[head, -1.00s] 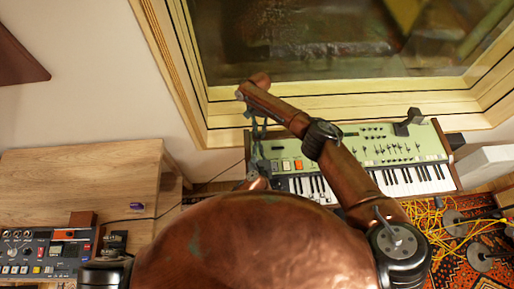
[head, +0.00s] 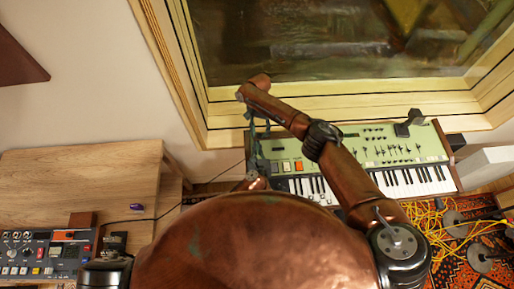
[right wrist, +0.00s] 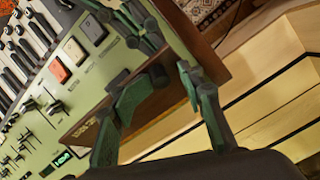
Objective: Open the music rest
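A pale green synthesizer (head: 375,150) with wooden ends stands below the window. I cannot clearly pick out the music rest. A black upright piece (head: 408,122) stands at its back right, and a brown edge with yellow lettering (right wrist: 88,128) shows in the right wrist view. My right gripper (right wrist: 171,72) is open and empty above the synthesizer's back corner; it also shows in the head view (head: 252,118). Other green and black fingers (right wrist: 135,22), apparently my left gripper, are by the wooden end near the buttons. Their opening is unclear, and my copper body hides that arm.
The window frame (head: 225,125) lies close behind the synthesizer. A wooden desk (head: 70,185) with a small mixer-like device (head: 45,255) is at left. Yellow cables (head: 440,225) and dark stand bases (head: 480,256) lie on the patterned rug at right.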

